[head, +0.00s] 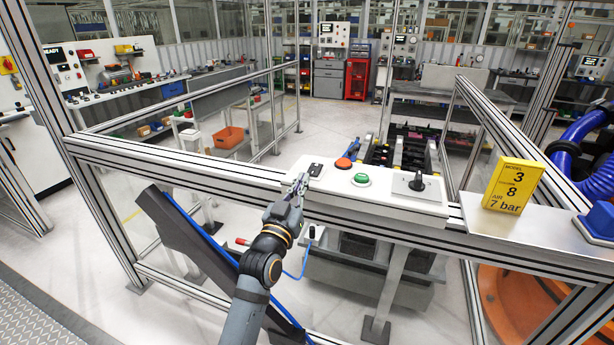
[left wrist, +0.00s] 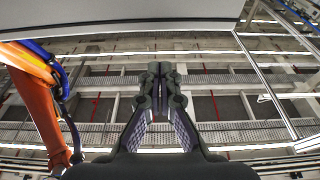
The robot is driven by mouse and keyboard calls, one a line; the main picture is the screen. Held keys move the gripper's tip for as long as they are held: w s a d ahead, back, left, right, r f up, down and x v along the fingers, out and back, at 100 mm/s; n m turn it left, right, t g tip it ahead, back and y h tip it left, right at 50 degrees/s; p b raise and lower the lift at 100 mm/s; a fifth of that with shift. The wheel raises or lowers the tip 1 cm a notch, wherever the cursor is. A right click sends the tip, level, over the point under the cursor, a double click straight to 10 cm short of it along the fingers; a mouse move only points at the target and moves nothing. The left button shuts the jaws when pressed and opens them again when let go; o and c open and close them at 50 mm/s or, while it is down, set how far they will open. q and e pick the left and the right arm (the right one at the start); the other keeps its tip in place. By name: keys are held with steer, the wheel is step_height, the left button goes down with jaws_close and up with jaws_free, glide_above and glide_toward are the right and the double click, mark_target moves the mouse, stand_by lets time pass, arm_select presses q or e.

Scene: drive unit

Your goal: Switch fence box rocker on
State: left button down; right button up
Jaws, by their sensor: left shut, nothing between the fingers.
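The fence box (head: 390,188) is a pale panel on the fence's top rail. At its left end is a small black rocker (head: 315,170); which way it is tipped is too small to tell. My left gripper (head: 302,180) is shut and empty, its tips at the box's left end, just below and left of the rocker. I cannot tell whether the tips touch the box. In the left wrist view the shut fingers (left wrist: 160,70) point towards a pale surface along the top edge, and the rocker is not seen there. My right gripper is not in view.
Right of the rocker are a red-orange button (head: 343,163), a green button (head: 361,179) and a black rotary knob (head: 417,182). A yellow sign (head: 513,186) stands on a ledge to the right. Fence rails run left and right. An orange machine part (left wrist: 40,110) shows in the left wrist view.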

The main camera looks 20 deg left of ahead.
arm_select(q)
steer(key=s+f, duration=0.1)
steer(key=s+f+b, duration=0.1)
steer(key=s, duration=0.1)
steer(key=shift+a, duration=0.1)
stand_by(0.3)
step_height(320, 180, down, 23)
steer(key=w+g, duration=0.2)
steer(key=g, duration=0.3)
steer(key=s+a+f+g, duration=0.1)
steer(key=s+f+g, duration=0.15)
steer(key=f, duration=0.75)
steer(key=s+f+g, duration=0.2)
steer(key=s+f, duration=0.2)
steer(key=f, duration=0.7)
steer(key=s+a+f+g+y, duration=0.1)
steer(key=s+a+f+g, duration=0.15)
steer(key=s+f, duration=0.85)
steer(key=s+a+f+g, duration=0.1)
steer(key=s+f+g, duration=0.3)
steer(key=s+f, duration=0.65)
steer(key=s+a+f+g, duration=0.1)
steer(key=s+f+g, duration=0.1)
steer(key=s, duration=0.8)
steer(key=s+a+f+g, duration=0.2)
steer(key=s+f, duration=0.3)
steer(key=s, duration=0.6)
steer(key=shift+a+y, duration=0.2)
steer(key=shift+y, duration=0.1)
